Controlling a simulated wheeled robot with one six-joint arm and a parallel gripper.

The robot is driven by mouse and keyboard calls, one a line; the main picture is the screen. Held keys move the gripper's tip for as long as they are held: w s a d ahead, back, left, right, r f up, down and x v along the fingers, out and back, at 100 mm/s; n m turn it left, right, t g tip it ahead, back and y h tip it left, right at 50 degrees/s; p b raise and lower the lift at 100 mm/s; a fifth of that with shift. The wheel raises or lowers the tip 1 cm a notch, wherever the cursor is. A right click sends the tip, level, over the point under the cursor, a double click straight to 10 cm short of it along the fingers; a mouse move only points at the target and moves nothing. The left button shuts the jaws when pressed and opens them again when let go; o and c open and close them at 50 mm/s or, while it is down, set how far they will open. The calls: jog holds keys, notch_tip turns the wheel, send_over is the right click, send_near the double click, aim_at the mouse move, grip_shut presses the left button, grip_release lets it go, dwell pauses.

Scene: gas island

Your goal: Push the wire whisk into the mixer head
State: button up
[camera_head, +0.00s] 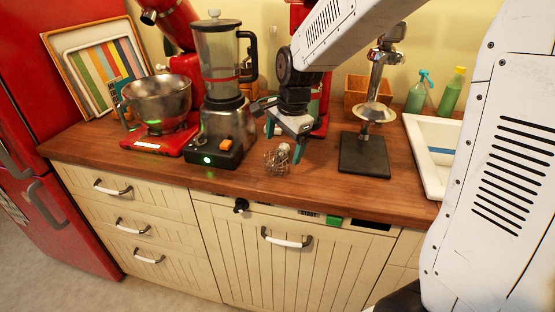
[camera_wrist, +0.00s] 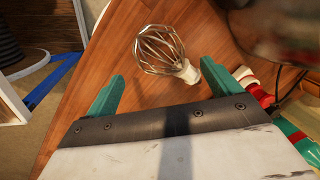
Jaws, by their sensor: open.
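The wire whisk (camera_head: 279,158) lies on the wooden counter near its front edge, a cage of metal wires with a pale hub. In the wrist view the whisk (camera_wrist: 162,50) lies ahead of my gripper (camera_wrist: 176,82), its white hub close to the right fingertip. My gripper (camera_head: 283,143) has green fingers spread apart with nothing between them, just above the whisk. The red stand mixer (camera_head: 178,22) is at the back left with its head tilted up. Its steel bowl (camera_head: 158,100) sits on the red base below.
A blender (camera_head: 220,75) stands between the mixer and my gripper. A juicer press (camera_head: 376,105) on a dark base (camera_head: 364,156) is to the right, and a white sink (camera_head: 431,160) beyond it. The counter (camera_head: 300,186) front strip is mostly clear.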

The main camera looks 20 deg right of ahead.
aim_at(280, 151)
jog(key=x, duration=0.6)
jog(key=shift+w+a+r, duration=0.1)
jog(key=shift+a, duration=0.1)
jog(key=c, duration=1.1)
